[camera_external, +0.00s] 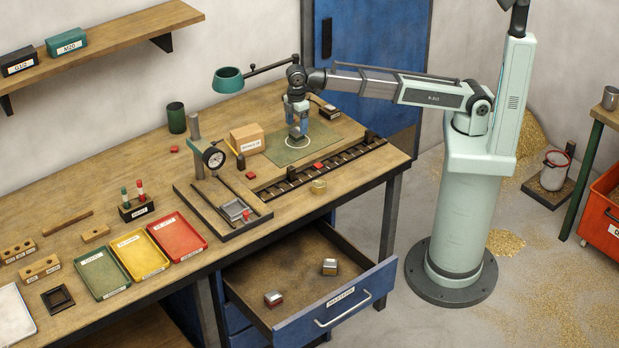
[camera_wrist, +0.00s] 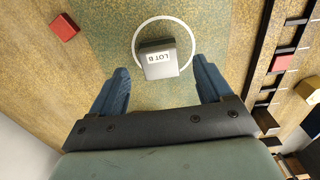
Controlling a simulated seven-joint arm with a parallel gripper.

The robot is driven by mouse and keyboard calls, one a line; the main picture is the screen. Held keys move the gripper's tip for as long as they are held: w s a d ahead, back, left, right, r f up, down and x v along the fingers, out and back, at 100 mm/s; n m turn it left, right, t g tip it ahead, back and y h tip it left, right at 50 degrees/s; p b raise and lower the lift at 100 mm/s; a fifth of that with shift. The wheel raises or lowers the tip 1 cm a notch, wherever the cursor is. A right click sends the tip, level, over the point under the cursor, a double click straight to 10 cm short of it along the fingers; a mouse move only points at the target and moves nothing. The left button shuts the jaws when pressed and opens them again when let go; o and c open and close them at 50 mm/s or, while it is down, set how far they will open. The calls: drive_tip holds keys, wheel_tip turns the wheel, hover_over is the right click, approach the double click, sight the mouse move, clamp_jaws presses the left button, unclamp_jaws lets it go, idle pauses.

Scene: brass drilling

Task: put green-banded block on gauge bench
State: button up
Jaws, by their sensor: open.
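No green band can be made out on any block.
A slotted rail (camera_external: 320,168) with a red piece runs right of the mat, with a brass block (camera_external: 318,186) nearby. A cardboard-coloured box (camera_external: 247,139) stands between gauge and mat. The open drawer (camera_external: 345,312) holds two small blocks. Coloured trays (camera_external: 140,256) sit at left.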

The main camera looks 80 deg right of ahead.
sight(297, 130)
wheel_tip(297, 130, up, 8)
idle(0.4)
drive_tip(key=shift+d+r, duration=0.1)
drive_tip(key=d+f+m, duration=0.1)
drive_tip(key=d+f, duration=0.1)
drive_tip(key=d, duration=0.5)
drive_tip(key=s+f+t+y, duration=0.1)
drive_tip(key=s, duration=0.2)
drive_tip(key=s+d+f+t+y, duration=0.1)
drive_tip(key=s+f+y, duration=0.1)
drive_tip(key=s, duration=0.1)
drive_tip(key=s+f+t+y, duration=0.1)
drive_tip(key=s+f, duration=0.1)
drive_tip(key=s, duration=0.2)
drive_tip(key=shift+d, duration=0.2)
drive_tip(key=w+a+r+t+y, duration=0.2)
drive_tip(key=w+a+r+t, duration=0.1)
drive_tip(key=w, duration=0.1)
drive_tip(key=shift+n, duration=0.5)
drive_tip(key=x, duration=1.3)
drive_tip(key=shift+w+a+r, duration=0.2)
drive_tip(key=shift+w+r, duration=0.05)
drive_tip(key=shift+w, duration=0.15)
